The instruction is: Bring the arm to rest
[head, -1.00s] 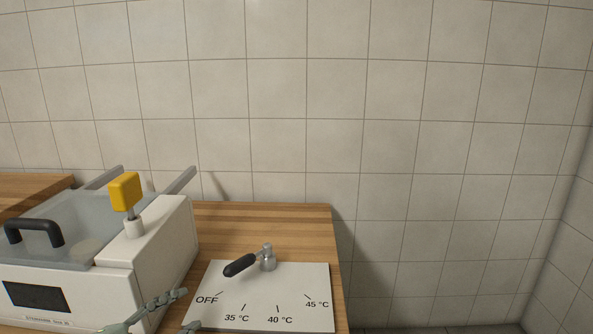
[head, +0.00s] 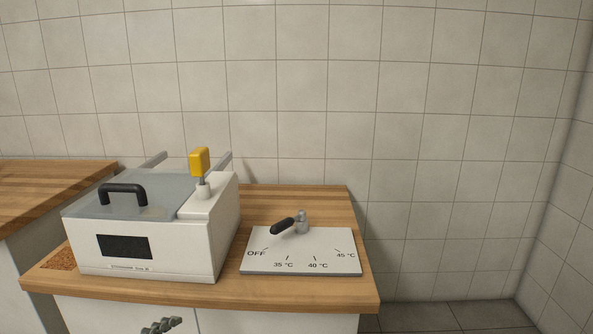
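One grey ridged finger of my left gripper (head: 162,326) shows at the bottom edge, in front of the counter's white front and below its top. It is apart from the dial and the machine. The rest of that gripper is out of frame, so its opening is hidden. My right gripper is not in view. The dial plate (head: 322,262) lies on the counter, and its black-handled lever (head: 283,226) points left towards OFF. The white machine (head: 170,251) stands left of it, with a see-through lid (head: 100,208) lying down and a yellow knob (head: 199,161) upright on a post.
The wooden counter (head: 290,291) has free room behind the dial plate. A second wooden worktop (head: 45,185) stands at the left. A tiled wall (head: 400,90) closes the back, and open floor (head: 450,316) lies to the right.

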